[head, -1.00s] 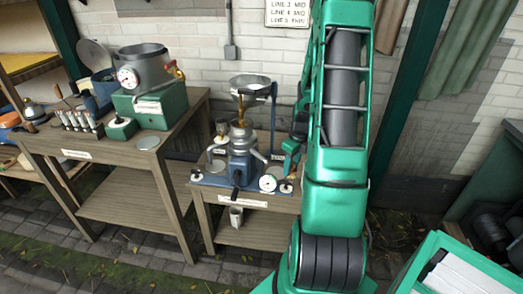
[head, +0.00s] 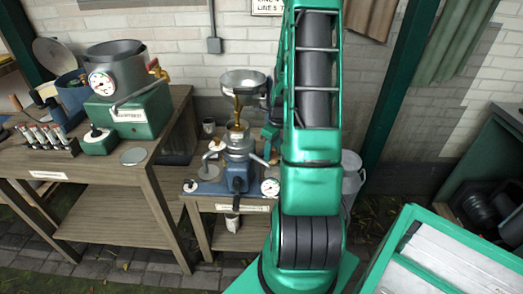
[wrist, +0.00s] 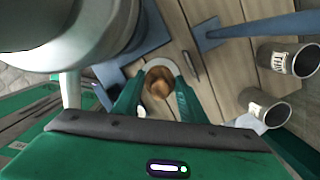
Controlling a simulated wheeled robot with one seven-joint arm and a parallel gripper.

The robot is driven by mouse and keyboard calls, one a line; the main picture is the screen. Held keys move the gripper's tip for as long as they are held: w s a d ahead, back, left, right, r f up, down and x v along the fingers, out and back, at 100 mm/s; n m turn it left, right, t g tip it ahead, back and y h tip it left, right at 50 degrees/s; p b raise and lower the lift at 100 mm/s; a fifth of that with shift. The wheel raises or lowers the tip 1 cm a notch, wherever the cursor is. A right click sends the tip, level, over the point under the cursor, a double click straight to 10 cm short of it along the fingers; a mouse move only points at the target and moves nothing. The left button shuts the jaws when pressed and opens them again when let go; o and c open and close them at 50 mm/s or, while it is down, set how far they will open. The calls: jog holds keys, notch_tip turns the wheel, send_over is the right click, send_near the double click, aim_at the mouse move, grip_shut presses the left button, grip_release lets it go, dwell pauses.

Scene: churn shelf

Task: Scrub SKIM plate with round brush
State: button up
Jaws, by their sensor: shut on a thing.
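My gripper (wrist: 160,100) has its two green fingers closed around a brown wooden, rounded thing with a pale rim, which looks like the round brush (wrist: 158,82). It is held above a wooden slatted surface. In the head view my gripper is mostly hidden behind my arm, near the separator's right side. Grey round plates lie on the left bench (head: 133,156) and on the small stand (head: 208,172). I cannot read which plate is SKIM.
A blue separator (head: 238,165) with a metal bowl (head: 242,82) stands on the small wooden stand (head: 240,206). Two labelled cups (wrist: 288,59) (wrist: 265,108) are right of my gripper. A green heater with a pot (head: 115,68) is on the left bench. A pale bucket (head: 352,175) stands behind my arm.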

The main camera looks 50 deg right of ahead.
jog(key=f, duration=0.1)
jog(key=a+f, duration=0.1)
jog(key=w+f, duration=0.1)
jog(key=shift+a+f, duration=0.1)
jog(key=shift+a, duration=0.05)
jog(key=shift+f, duration=1.2)
jog(key=shift+f, duration=0.85)
jog(key=shift+s+d+r, duration=0.15)
jog(key=shift+s+d, duration=0.9)
jog(key=shift+s, duration=0.2)
jog(key=shift+s+d, duration=1)
jog(key=shift+s, duration=0.2)
jog(key=shift+f, duration=0.3)
jog(key=shift+c, duration=0.4)
jog(key=shift+c, duration=0.5)
